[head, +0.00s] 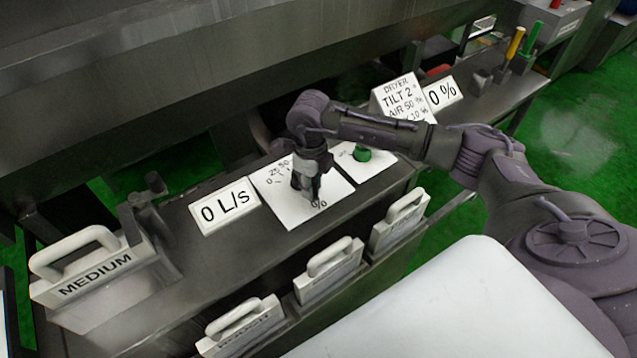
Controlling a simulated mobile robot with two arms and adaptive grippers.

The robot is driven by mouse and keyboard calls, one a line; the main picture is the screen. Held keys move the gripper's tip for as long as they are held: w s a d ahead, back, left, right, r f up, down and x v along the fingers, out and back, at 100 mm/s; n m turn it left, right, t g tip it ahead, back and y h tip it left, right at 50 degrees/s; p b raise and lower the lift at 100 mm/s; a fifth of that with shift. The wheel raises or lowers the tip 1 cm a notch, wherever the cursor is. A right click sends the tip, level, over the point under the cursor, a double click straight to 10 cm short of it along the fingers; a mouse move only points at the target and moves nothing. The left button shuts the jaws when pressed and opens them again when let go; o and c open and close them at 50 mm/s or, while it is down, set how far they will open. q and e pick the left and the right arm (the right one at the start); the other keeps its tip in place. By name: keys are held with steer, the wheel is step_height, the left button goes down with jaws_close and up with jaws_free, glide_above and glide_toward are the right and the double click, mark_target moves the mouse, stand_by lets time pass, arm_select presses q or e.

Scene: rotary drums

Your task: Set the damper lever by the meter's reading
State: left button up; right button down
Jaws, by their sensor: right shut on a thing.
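My right gripper (307,186) reaches down over a white dial plate (290,212) marked with 25, 50 and a % sign. It is shut on the damper lever at the middle of that plate; the fingers hide most of the lever, so its angle cannot be told. A white meter sign (224,207) left of the plate reads 0 L/s. A second white sign (441,94) further back reads 0 %. A tilted card (403,99) reads DRYER, TILT 2°, AIR 50 %, with a last line partly hidden by my arm. My left gripper is out of view.
A green knob (362,153) stands on another white plate right of the dial. A white-handled block (95,262) labelled MEDIUM sits at the left. Several handled blocks (329,270) line the bench front. Yellow (515,43) and green (531,39) handles stand at the back right.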

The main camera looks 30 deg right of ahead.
steer(key=a+m, duration=0.1)
steer(key=m, duration=0.1)
steer(key=w+a+m+b, duration=0.1)
steer(key=shift+a+m, duration=0.35)
steer(key=shift+m, duration=0.05)
steer(key=shift+w+a+m+b, duration=0.45)
steer(key=shift+a+m, duration=0.2)
steer(key=shift+m, duration=0.45)
steer(key=shift+w+a+r+m+b, duration=0.1)
steer(key=shift+w+a+m+b, duration=0.3)
steer(key=shift+m, duration=0.5)
steer(key=c, duration=0.9)
jaws_free()
steer(key=shift+a, duration=0.1)
steer(key=shift+r, duration=0.15)
step_height(320, 180, up, 12)
steer(key=shift+f, duration=0.2)
